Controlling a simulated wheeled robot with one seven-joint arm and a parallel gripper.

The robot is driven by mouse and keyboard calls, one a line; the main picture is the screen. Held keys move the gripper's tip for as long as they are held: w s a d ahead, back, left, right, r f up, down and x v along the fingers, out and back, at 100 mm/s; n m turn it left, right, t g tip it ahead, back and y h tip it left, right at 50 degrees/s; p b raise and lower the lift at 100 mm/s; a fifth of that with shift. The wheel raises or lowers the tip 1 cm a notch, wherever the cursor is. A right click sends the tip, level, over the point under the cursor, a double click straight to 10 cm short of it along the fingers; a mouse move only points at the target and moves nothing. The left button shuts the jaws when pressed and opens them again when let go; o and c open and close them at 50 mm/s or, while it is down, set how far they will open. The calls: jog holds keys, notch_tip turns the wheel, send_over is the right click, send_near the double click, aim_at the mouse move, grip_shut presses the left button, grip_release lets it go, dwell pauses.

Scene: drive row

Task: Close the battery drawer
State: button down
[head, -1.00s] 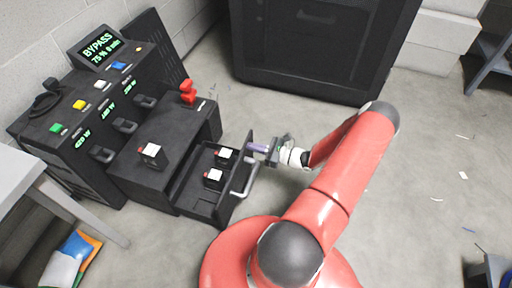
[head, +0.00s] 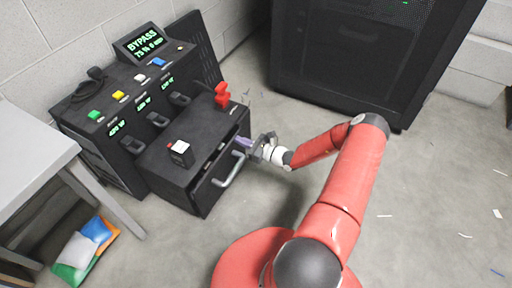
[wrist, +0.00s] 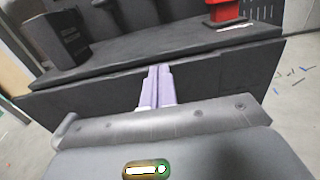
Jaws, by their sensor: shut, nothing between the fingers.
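The battery drawer (head: 208,192) is in the low black cabinet (head: 160,183) in the head view. Its front stands close to the cabinet face, with a narrow dark gap along the top. A light grey bar handle (head: 229,172) is on that front. My gripper (head: 241,142) is shut and empty, at the upper right part of the drawer front. In the wrist view its pale purple fingers (wrist: 157,88) are together and point at the black front panel (wrist: 100,92). They appear to touch it. The batteries inside are hidden.
A black and white block (head: 181,153) and a red switch (head: 222,95) are on the cabinet top. A console with a BYPASS screen (head: 143,42) stands behind. A black rack (head: 375,60) is at the back. A grey table (head: 35,150) is left.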

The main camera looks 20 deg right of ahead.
jog(key=x, duration=0.3)
jog(key=shift+w+r, duration=0.1)
jog(key=shift+w, duration=0.1)
dwell(0.3)
